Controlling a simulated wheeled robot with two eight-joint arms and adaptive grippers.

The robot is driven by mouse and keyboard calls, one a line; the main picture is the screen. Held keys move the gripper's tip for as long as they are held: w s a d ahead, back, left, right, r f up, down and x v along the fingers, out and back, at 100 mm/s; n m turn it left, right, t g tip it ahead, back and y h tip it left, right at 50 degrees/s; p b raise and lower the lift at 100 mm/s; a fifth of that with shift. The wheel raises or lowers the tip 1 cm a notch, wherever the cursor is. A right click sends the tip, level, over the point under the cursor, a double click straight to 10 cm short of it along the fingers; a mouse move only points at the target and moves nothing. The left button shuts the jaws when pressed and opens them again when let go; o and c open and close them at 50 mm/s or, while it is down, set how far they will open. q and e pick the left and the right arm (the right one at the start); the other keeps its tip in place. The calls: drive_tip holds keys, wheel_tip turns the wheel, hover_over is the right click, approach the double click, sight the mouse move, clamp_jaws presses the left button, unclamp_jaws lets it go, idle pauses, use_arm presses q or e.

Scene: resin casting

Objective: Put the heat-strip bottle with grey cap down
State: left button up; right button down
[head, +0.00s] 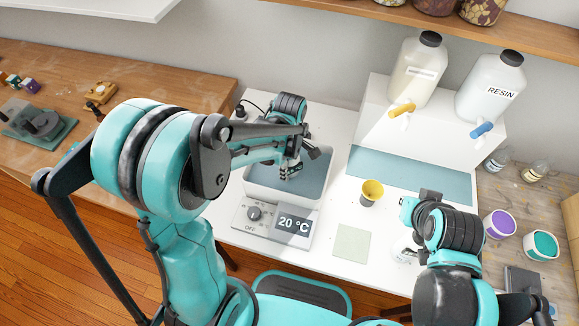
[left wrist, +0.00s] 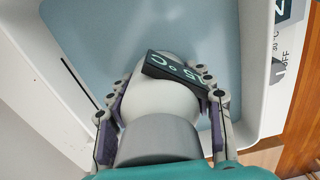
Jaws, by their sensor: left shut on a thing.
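The heat-strip bottle (left wrist: 165,98) is white, with a dark strip bearing pale characters on its side and a wide grey cap (left wrist: 158,142) towards the camera. My left gripper (left wrist: 165,108) is shut on it, one finger on each side of the body. In the head view my left gripper (head: 289,170) is over the blue-grey basin of the water bath (head: 252,190), and the bottle is mostly hidden by the arm. I cannot tell if the bottle touches the basin floor. My right gripper (head: 408,248) is low over the table's right part, largely hidden by its arm.
The bath's panel has a dial (head: 254,213) and a display (head: 294,224) reading 20 °C. Two large jugs (head: 416,72) (head: 491,88) stand behind. Purple (head: 499,224) and teal (head: 541,245) tubs sit right.

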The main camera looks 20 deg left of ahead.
use_arm(q)
drive_tip(key=shift+r, duration=0.1)
drive_tip(key=o, duration=1.4)
